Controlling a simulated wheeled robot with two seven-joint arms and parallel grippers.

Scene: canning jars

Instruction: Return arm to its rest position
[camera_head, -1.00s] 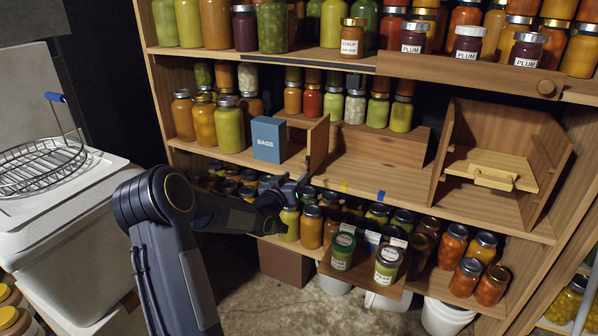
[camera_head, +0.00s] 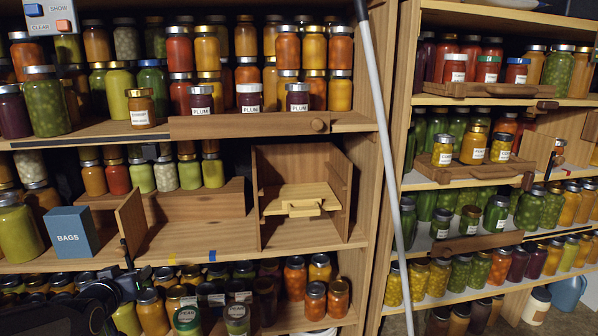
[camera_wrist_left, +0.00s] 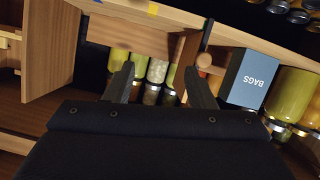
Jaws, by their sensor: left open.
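My left gripper (camera_head: 132,270) shows at the lower left of the head view, in front of the lower shelf and partly dark. In the left wrist view its two fingers (camera_wrist_left: 160,84) stand apart with nothing between them. Jars on a shelf show beyond the gap. The blue BAGS box (camera_head: 73,232) stands on the middle shelf, up and left of the gripper; in the wrist view the box (camera_wrist_left: 248,78) is to the right of the fingers, apart from them. My right gripper is in neither view.
An open wooden box with a light drawer (camera_head: 300,200) stands on the middle shelf. Two PEAR jars (camera_head: 187,320) (camera_head: 237,318) are low, right of my left gripper. A grey pole (camera_head: 388,130) stands before a second jar shelf (camera_head: 470,185). The middle shelf's centre (camera_head: 200,236) is bare.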

